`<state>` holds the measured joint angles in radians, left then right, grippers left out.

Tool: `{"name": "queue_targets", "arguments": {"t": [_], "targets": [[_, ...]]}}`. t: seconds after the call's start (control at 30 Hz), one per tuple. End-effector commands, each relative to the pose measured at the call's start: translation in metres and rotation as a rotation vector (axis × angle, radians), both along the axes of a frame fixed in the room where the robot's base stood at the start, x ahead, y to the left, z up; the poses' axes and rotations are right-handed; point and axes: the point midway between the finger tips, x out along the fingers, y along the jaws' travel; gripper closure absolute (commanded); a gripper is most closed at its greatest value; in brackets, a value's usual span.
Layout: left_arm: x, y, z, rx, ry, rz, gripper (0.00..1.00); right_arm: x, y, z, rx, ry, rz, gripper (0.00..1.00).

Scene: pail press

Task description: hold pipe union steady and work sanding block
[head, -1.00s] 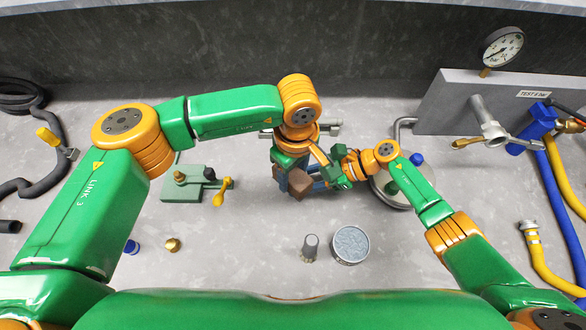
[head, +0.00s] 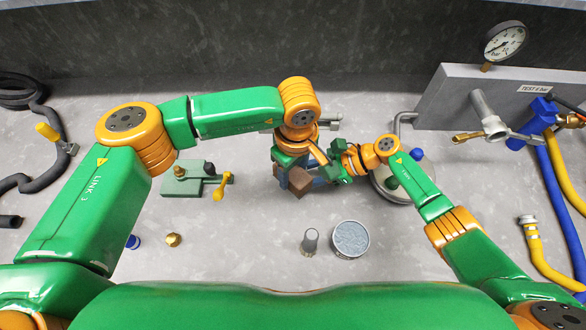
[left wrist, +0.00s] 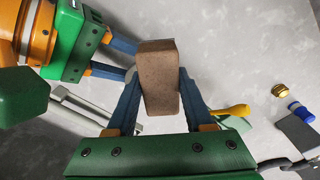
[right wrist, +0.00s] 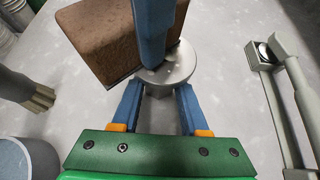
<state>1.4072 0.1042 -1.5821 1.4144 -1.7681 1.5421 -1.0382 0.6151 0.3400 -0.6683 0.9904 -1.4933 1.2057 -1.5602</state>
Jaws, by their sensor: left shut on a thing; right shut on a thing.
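The brown sanding block (left wrist: 158,80) sits between the blue fingers of my left gripper (left wrist: 157,92) in the left wrist view. It also shows in the head view (head: 299,188), low under the left wrist. The pipe union (right wrist: 174,72), a round grey metal piece, is between the fingers of my right gripper (right wrist: 159,98). In the right wrist view the block is beside the union and overlaps its edge, and a left finger crosses in front of both. I cannot tell whether block and union touch. The union is mostly hidden in the head view.
A green fixture (head: 190,184) with a yellow lever stands left. A grey cylinder (head: 310,241) and a round grey tin (head: 351,239) stand in front. A pail lid (head: 412,190) lies under my right arm. A test panel (head: 450,98) with a gauge and hoses is at right.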

Motion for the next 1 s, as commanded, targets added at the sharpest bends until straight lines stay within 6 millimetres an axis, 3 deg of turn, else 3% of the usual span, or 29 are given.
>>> {"name": "queue_targets", "arguments": {"t": [0.43,1.0], "targets": [[0.012,-0.007,-0.001,0.001,-0.001,0.001,0.93,0.0,0.0,0.0,0.0,0.0,0.0,1.0],[-0.001,0.0,-0.004,0.004,0.004,0.0,0.93,0.0,0.0,0.0,0.001,0.001,-0.001,1.0]]}}
